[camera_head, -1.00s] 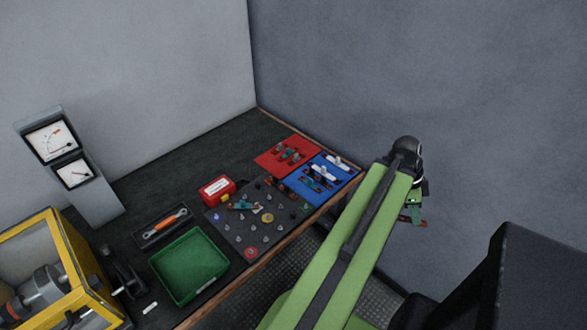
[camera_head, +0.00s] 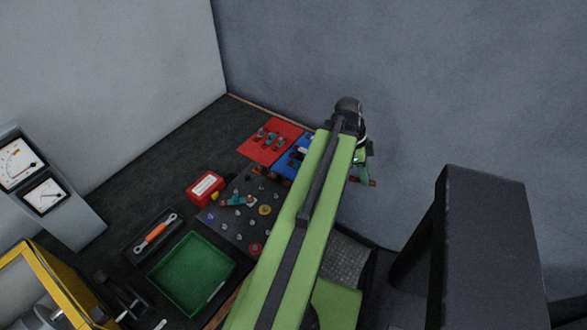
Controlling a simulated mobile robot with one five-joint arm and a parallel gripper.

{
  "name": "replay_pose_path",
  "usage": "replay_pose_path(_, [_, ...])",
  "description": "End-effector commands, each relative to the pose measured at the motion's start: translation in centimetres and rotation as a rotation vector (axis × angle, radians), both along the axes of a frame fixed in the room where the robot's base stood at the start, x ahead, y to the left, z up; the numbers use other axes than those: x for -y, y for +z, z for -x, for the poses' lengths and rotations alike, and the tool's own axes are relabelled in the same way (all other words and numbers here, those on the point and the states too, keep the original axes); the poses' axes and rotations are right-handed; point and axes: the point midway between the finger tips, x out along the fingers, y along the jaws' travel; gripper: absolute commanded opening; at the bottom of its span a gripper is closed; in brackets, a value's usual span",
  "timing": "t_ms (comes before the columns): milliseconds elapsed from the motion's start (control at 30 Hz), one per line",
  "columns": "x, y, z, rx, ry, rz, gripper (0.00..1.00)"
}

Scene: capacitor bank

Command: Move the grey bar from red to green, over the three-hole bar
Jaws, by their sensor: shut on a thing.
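My gripper (camera_head: 362,172) is at the far end of my green arm, to the right of the bench. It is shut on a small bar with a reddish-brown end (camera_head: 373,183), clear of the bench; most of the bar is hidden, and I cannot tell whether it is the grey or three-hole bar. The dark stud board (camera_head: 224,226) carries grey studs and a red-marked stud (camera_head: 256,248), yellow stud (camera_head: 265,210) and blue stud (camera_head: 211,217). A teal and brown piece (camera_head: 236,200) lies on it. My arm hides the board's right side; no green stud shows.
A red mat (camera_head: 253,151) with small fittings and a partly hidden blue mat (camera_head: 293,158) lie behind the board. A red box (camera_head: 206,188), wrench tray (camera_head: 152,242) and green tray (camera_head: 192,272) stand left. A dark block (camera_head: 487,240) stands at right.

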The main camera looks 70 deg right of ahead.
Motion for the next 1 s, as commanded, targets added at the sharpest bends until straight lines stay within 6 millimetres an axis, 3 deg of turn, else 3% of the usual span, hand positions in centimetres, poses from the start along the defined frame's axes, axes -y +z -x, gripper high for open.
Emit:
replay_pose_path(33, [0.4,-0.7,-2.6,0.003,-0.023,0.004,0.0])
replay_pose_path(200, [0.0,-1.9,-12.0,0.0,-0.162,0.022,0.0])
replay_pose_path(300, [-0.9,-2.4,-17.0,-0.011,-0.239,0.035,0.0])
replay_pose_path(400, [-2.0,-2.6,-20.4,-0.025,-0.298,0.045,0.0])
replay_pose_path(567, [-2.8,-2.7,-22.5,-0.036,-0.343,0.053,0.0])
replay_pose_path(1000, [-2.8,-3.6,-22.5,-0.036,-0.347,0.054,0.0])
